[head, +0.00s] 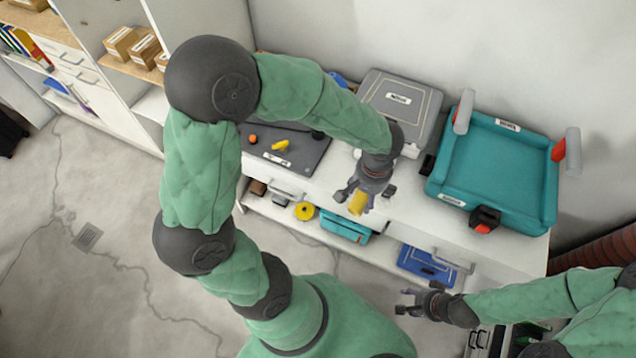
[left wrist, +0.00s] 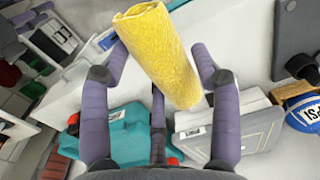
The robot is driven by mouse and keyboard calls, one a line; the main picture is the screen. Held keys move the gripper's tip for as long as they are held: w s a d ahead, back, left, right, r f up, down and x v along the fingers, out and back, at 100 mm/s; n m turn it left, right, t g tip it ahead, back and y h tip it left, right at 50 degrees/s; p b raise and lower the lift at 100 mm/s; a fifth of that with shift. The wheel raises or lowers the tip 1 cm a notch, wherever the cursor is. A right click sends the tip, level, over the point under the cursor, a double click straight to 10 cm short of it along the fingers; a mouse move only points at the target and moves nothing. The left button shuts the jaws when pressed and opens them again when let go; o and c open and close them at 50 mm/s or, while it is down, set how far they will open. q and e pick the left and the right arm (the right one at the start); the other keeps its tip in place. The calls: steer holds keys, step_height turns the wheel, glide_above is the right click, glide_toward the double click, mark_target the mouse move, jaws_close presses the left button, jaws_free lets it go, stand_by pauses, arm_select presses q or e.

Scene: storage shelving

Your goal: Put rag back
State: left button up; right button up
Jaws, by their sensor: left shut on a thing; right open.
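The yellow rag (head: 357,203) is a rolled cloth held in my left gripper (head: 362,193), above the front part of the white bench top. In the left wrist view the rag (left wrist: 160,52) is a textured yellow roll between the purple fingers of the left gripper (left wrist: 158,75). The fingers are shut around it. My right gripper (head: 425,303) is open and empty, low at the right, in front of the bench near the blue case.
On the bench (head: 400,205) stand a teal tray (head: 495,165), a grey case (head: 400,100) and a dark mat (head: 300,150) with small items. The lower shelf holds a yellow roll (head: 304,211), a teal box (head: 345,227) and a blue case (head: 427,265). Bare bench top lies left of the teal tray.

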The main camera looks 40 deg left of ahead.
arm_select(q)
steer(key=shift+s+a, duration=0.25)
steer(key=shift+s, duration=0.1)
steer(key=shift+a+f, duration=0.2)
steer(key=shift+a, duration=0.15)
steer(key=b, duration=0.3)
glide_toward(346, 180)
steer(key=s+d+r, duration=0.2)
steer(key=s+d, duration=0.1)
steer(key=f, duration=0.1)
steer(key=w+a+f, duration=0.1)
steer(key=w+a+f+b, duration=0.1)
steer(key=shift+f, duration=0.3)
steer(key=shift+w+a+f, duration=0.25)
steer(key=shift+a+f, duration=0.1)
steer(key=shift+f, duration=0.05)
steer(key=shift+w+a+f+b, duration=0.2)
steer(key=shift+f+b, duration=0.15)
steer(key=shift+f, duration=0.05)
steer(key=shift+f+b, duration=0.8)
steer(key=shift+f, duration=0.75)
